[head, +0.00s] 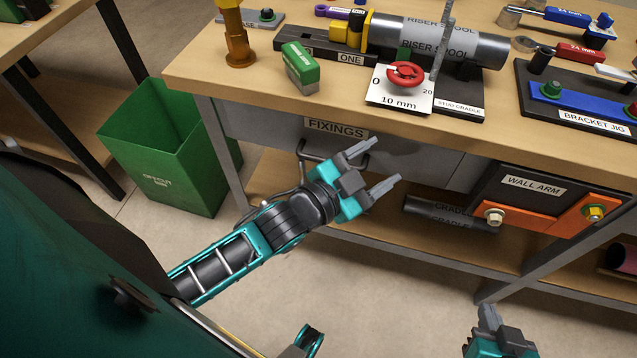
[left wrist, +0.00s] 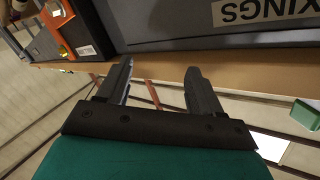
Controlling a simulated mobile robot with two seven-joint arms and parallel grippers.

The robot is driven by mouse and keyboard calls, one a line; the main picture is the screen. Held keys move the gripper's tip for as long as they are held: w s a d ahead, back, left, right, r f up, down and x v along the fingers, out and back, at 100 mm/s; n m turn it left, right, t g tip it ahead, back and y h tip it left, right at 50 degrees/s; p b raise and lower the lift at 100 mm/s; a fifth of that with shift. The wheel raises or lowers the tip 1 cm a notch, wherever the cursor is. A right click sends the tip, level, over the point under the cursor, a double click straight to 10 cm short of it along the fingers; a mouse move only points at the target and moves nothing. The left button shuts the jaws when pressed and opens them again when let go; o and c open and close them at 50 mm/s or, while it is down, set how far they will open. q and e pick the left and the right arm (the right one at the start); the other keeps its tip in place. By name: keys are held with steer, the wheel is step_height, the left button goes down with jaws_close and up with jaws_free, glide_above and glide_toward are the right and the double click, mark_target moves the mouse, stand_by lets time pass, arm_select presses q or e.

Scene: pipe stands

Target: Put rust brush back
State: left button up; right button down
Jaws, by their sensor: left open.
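I cannot pick out a rust brush for certain. A green and white block (head: 300,68) stands at the bench's front left, and a yellow and brown upright piece (head: 236,38) is left of it. My left gripper (head: 385,160) is open and empty in front of the bench, below the top and near the FIXINGS drawer (head: 262,135). In the left wrist view its two fingers (left wrist: 158,78) are apart with nothing between them, and the drawer (left wrist: 205,25) shows upside down. My right gripper (head: 488,318) is partly cut off at the bottom edge; its jaws are unclear.
The bench top holds a riser spool (head: 440,42), a white 10 mm card (head: 400,102) with a red ring and a bracket jig (head: 580,98). A green bin (head: 165,150) stands at the left. A wall arm (head: 540,205) is under the bench. The floor before it is clear.

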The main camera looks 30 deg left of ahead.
arm_select(q)
steer(key=s+a+f+n+g+y, duration=0.1)
steer(key=s+a+f+n+g, duration=0.1)
steer(key=s+f, duration=0.3)
steer(key=s+a+f+n+g+y, duration=0.2)
steer(key=s+a+f+n+g, duration=0.1)
steer(key=f, duration=0.4)
steer(key=shift+s+f+n, duration=0.2)
steer(key=shift+s+n, duration=0.7)
steer(key=shift+n, duration=0.1)
steer(key=shift+a, duration=0.1)
steer(key=r+p, duration=0.2)
steer(key=p, duration=0.1)
steer(key=r+p, duration=0.1)
steer(key=r, duration=0.1)
steer(key=shift+a+p, duration=0.3)
steer(key=shift+a, duration=0.05)
